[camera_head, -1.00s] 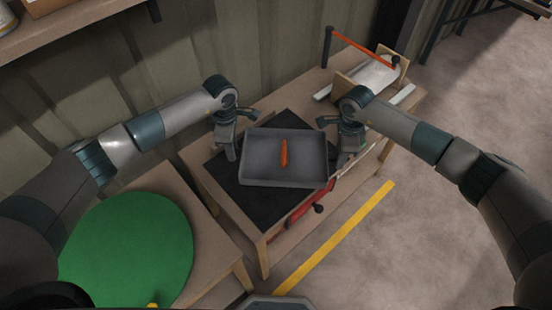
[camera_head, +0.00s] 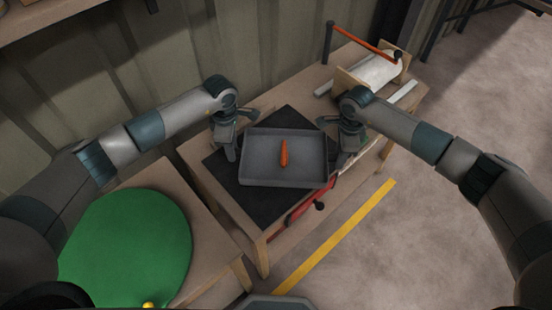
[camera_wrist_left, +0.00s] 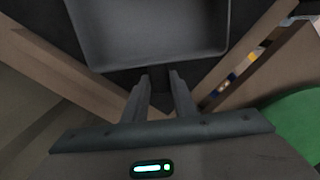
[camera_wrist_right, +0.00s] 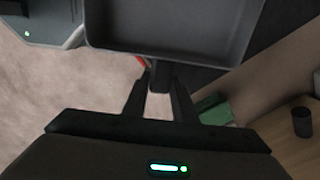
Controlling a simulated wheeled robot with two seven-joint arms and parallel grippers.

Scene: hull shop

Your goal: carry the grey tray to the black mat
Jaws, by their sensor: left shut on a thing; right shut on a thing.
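The grey tray (camera_head: 262,174) is level over the black mat (camera_head: 284,117) on the wooden table; I cannot tell whether it touches the mat. An orange carrot-like object (camera_head: 283,153) lies inside the tray. My left gripper (camera_head: 236,150) is shut on the tray's left side; the left wrist view shows its fingers (camera_wrist_left: 160,80) at a tab on the tray wall (camera_wrist_left: 165,62). My right gripper (camera_head: 335,150) is shut on the right side; its fingers (camera_wrist_right: 160,75) meet a similar tab on the tray (camera_wrist_right: 170,45). The tray hides the middle of the mat.
A green round mat (camera_head: 125,250) lies on a lower table at left. A red clamp-like tool (camera_head: 312,200) is at the table's front edge. A white roll on a holder (camera_head: 375,72) and an orange bar (camera_head: 362,42) stand at the back right.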

